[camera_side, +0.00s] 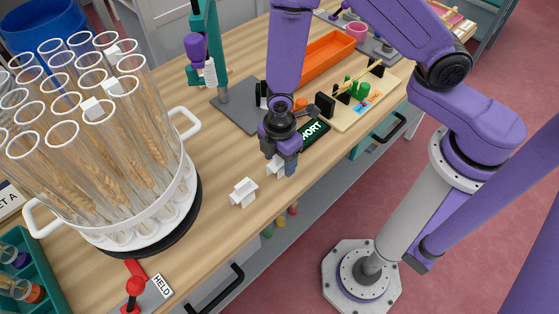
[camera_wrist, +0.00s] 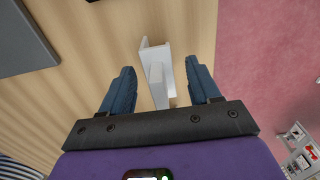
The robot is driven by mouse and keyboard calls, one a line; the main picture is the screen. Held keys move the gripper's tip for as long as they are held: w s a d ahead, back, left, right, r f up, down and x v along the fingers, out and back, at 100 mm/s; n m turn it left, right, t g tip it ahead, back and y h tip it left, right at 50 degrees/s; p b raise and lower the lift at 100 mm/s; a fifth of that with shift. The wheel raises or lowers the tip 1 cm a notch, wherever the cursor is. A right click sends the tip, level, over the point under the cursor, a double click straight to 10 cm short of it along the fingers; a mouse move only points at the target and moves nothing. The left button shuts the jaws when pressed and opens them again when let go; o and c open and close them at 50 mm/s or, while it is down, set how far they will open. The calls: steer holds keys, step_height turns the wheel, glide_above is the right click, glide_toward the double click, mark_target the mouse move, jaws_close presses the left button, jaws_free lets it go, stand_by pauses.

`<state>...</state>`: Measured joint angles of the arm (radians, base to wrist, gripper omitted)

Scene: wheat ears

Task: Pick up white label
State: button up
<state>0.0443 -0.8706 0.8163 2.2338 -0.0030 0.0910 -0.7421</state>
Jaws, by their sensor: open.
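A white label (camera_side: 276,168), a small folded piece, is at my gripper's fingertips in the side view, partly hidden by the fingers. In the wrist view a white label (camera_wrist: 154,62) stands on the wooden table between and just beyond my fingers, with gaps on both sides. My gripper (camera_wrist: 160,85) is open and empty, pointing down; it also shows in the side view (camera_side: 282,167). A second white label (camera_side: 243,192) lies on the table to the left. I cannot tell whether the fingertips touch the table.
A white rack (camera_side: 150,223) of glass tubes with wheat ears stands at left; some tubes carry white pieces. A grey stand base (camera_side: 235,118), a dark SHORT sign (camera_side: 313,132) and an orange tray (camera_side: 325,57) lie behind. The table's front edge is close by.

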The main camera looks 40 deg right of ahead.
steer(key=c, duration=1.1)
steer(key=shift+r, duration=0.15)
